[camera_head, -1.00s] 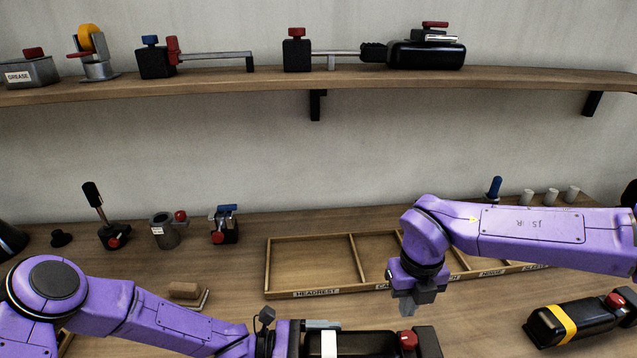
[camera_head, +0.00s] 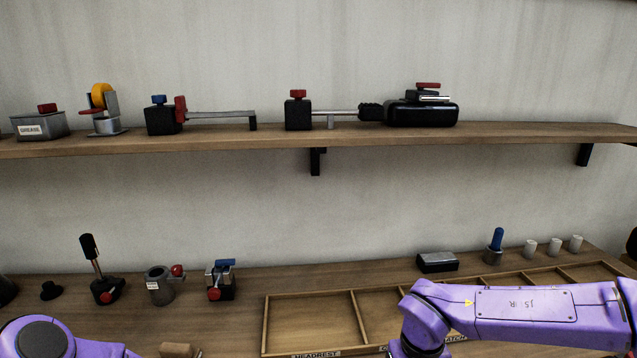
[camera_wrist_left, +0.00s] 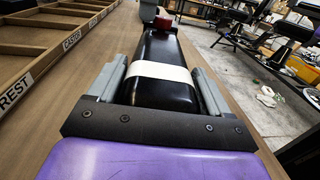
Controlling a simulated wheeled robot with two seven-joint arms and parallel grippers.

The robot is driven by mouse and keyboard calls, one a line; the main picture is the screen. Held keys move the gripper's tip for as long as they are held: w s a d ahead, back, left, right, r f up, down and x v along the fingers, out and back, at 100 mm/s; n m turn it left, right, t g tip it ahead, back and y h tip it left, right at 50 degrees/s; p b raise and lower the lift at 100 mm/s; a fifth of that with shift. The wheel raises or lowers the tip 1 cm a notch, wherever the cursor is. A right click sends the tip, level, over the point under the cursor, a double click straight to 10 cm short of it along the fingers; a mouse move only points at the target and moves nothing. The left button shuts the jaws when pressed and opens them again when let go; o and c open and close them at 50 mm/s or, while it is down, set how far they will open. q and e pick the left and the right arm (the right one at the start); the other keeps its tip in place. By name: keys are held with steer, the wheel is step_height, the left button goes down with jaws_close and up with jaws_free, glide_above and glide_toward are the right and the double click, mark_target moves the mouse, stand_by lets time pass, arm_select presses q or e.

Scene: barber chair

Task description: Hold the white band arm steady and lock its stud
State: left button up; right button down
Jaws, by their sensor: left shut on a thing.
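The white band arm, a black padded block (camera_wrist_left: 150,50) with a white band (camera_wrist_left: 160,75), lies lengthwise in the left wrist view. My left gripper (camera_wrist_left: 158,80) is shut on it, one grey finger along each side near the band. A red knob (camera_wrist_left: 163,21), seemingly its stud, shows small at the far end. A pale grey piece beside the knob may be my right gripper (camera_wrist_left: 148,8); its jaws cannot be made out. In the head view both grippers and this block are below the picture's bottom edge.
A divided wooden tray (camera_head: 310,293) lies on the bench; it also shows at the left of the left wrist view (camera_wrist_left: 45,48). Several small fixtures stand behind, among them a black lever (camera_head: 106,288) and a dark box (camera_head: 437,262). A wall shelf (camera_head: 400,135) holds more parts.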

arm_select(q)
steer(key=shift+w+f, duration=0.1)
arm_select(e)
steer(key=shift+s+d, duration=0.2)
steer(key=shift+d, duration=0.05)
stand_by(0.5)
steer(key=shift+w, duration=0.1)
step_height(320, 180, up, 6)
steer(key=shift+w, duration=0.4)
